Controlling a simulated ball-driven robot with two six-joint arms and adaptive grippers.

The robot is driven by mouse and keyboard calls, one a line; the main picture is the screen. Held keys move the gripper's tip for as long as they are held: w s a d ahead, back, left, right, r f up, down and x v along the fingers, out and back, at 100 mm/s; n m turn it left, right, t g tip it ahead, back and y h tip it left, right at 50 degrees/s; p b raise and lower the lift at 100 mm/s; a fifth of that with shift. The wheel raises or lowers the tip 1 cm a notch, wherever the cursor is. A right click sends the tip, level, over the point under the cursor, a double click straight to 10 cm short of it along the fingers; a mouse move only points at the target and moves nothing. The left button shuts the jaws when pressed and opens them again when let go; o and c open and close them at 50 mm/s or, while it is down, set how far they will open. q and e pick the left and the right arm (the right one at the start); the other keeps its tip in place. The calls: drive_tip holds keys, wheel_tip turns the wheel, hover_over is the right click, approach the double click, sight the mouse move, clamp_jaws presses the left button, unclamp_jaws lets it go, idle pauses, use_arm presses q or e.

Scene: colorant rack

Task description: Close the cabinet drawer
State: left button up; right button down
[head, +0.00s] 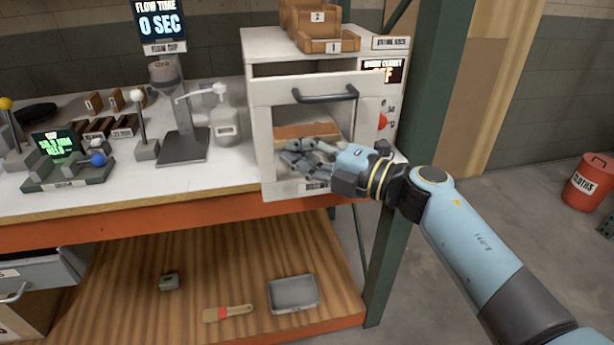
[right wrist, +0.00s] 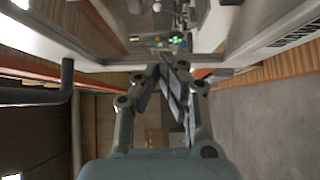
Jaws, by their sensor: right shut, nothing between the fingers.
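The white cabinet (head: 262,42) stands on the right end of the bench. Its front panel (head: 264,130) has a dark handle (head: 325,95) near the top and a window below it. A dark gap shows above the panel, which looks pulled forward from the body. My right gripper (head: 290,150) is shut and empty, in front of the window below the handle; whether it touches cannot be told. In the right wrist view the shut fingers (right wrist: 175,72) point toward the pale panel edge, with the handle (right wrist: 66,75) to their left. My left gripper is not in view.
A pump bottle (head: 225,125) and a stand (head: 183,140) are left of the cabinet. A green post (head: 420,130) rises close on the right. A grey tray (head: 293,294) and a brush (head: 228,313) lie on the lower shelf.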

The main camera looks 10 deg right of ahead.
drive_tip(key=w+b, duration=0.2)
drive_tip(key=w, duration=0.3)
drive_tip(key=w+b, duration=0.2)
drive_tip(key=w, duration=0.3)
drive_tip(key=shift+w+a+f+b, duration=0.2)
drive_tip(key=shift+b, duration=0.1)
drive_tip(key=shift+w+b, duration=0.3)
drive_tip(key=shift+w, duration=0.3)
drive_tip(key=shift+w+r, duration=0.1)
drive_tip(key=shift+r, duration=0.2)
drive_tip(key=shift+r, duration=0.15)
drive_tip(key=shift+d, duration=0.1)
